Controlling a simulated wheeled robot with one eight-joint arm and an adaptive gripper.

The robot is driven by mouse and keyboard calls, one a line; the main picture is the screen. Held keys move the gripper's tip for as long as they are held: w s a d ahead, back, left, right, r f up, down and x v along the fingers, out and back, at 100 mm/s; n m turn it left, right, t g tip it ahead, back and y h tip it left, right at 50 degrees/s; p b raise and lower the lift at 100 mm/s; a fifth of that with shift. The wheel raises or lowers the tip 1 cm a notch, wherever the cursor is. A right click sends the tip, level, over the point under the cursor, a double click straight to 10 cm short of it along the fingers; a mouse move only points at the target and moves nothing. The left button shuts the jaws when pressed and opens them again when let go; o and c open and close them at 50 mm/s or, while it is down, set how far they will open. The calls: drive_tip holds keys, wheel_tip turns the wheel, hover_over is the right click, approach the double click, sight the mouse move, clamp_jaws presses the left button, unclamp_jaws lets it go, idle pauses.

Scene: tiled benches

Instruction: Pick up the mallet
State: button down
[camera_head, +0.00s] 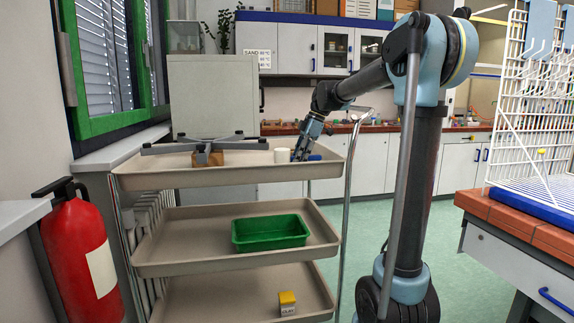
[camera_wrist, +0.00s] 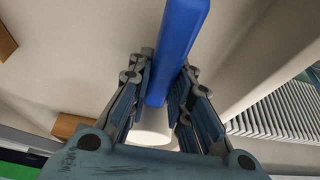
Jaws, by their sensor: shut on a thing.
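The mallet has a blue handle (camera_wrist: 181,40) and what looks like a white cylindrical head (camera_wrist: 153,128). In the head view its white head (camera_head: 283,154) and the blue handle end (camera_head: 315,157) show on either side of my gripper (camera_head: 300,156), at the right end of the trolley's top tray (camera_head: 215,178). In the wrist view my gripper (camera_wrist: 160,88) has its fingers on both sides of the blue handle, shut on it. I cannot tell whether the mallet touches the tray.
A grey crossed stand (camera_head: 205,145) and brown blocks (camera_head: 207,158) are on the same tray, to the left. A green bin (camera_head: 270,232) sits on the middle shelf and a yellow-topped box (camera_head: 287,303) on the bottom one. A bench (camera_head: 530,230) with a white wire rack is at right.

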drive_tip(key=shift+r, duration=0.1)
wheel_tip(320, 180, up, 10)
drive_tip(key=shift+f, duration=0.1)
idle(0.4)
drive_tip(key=c, duration=2)
unclamp_jaws()
drive_tip(key=shift+c, duration=0.2)
clamp_jaws()
